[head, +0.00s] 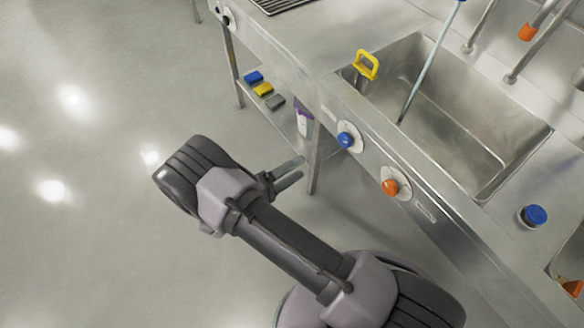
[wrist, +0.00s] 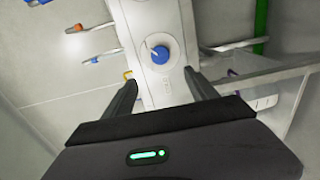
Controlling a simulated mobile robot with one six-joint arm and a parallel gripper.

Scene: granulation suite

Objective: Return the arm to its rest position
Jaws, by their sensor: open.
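My arm reaches up from the bottom of the head view and bends over the floor in front of the steel sink counter. My gripper (head: 297,167) points right, toward the counter's front, and looks empty and apart from it. In the wrist view my gripper (wrist: 162,84) shows two dark fingers spread apart. A blue knob (wrist: 160,54) on a white plate appears between and beyond them. In the head view a blue knob (head: 345,140) sits on the counter's front panel.
The counter holds a sink (head: 455,120) with a yellow handle (head: 367,64) at its rim. An orange knob (head: 390,187) is on the front panel. A blue-capped item (head: 534,215) stands at right. Coloured blocks (head: 263,89) and a purple-white bottle (head: 302,118) are below. Floor at left is clear.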

